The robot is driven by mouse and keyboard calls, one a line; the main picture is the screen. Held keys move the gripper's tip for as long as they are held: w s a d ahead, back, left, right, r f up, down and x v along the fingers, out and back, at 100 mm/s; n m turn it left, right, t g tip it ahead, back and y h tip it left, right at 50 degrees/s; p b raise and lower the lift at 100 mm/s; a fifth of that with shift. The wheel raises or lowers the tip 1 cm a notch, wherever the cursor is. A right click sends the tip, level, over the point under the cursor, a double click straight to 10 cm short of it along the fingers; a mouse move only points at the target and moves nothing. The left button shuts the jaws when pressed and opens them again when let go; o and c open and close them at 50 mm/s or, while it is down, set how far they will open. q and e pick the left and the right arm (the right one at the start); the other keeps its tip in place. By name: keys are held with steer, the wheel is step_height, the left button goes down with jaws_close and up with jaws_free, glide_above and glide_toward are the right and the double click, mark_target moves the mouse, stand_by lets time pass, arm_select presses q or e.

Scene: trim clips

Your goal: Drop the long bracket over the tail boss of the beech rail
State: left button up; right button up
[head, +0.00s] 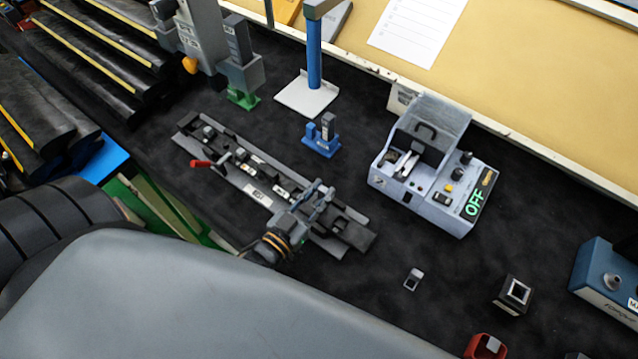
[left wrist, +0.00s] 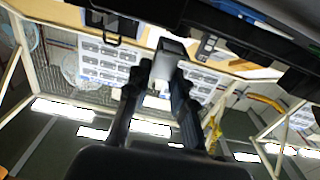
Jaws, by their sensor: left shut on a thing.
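A long grey rail assembly (head: 232,172) lies slanted on the dark table, with several small dark and light fittings and a red lever (head: 201,163). No rail of plain beech colour shows. My left gripper (head: 318,196) is over its lower right part, near the end with a dark block (head: 352,232). In the left wrist view the fingers are shut on a pale grey piece (left wrist: 172,62), which seems to be the long bracket. In the head view the held piece is hard to make out. The tail boss cannot be told apart. My right gripper is not in view.
A grey box marked OFF (head: 440,190) stands right of the rail. A blue stand (head: 322,138) stands behind it. A small pale clip (head: 413,279), a black square holder (head: 513,296) and a red piece (head: 486,347) lie at the front right. Table between them is clear.

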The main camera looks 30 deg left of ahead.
arm_select(q)
steer(key=shift+f+b, duration=0.3)
steer(key=shift+f, duration=0.1)
steer(key=shift+r, duration=0.15)
steer(key=shift+r+p, duration=0.3)
steer(key=shift+p, duration=0.2)
stand_by(0.4)
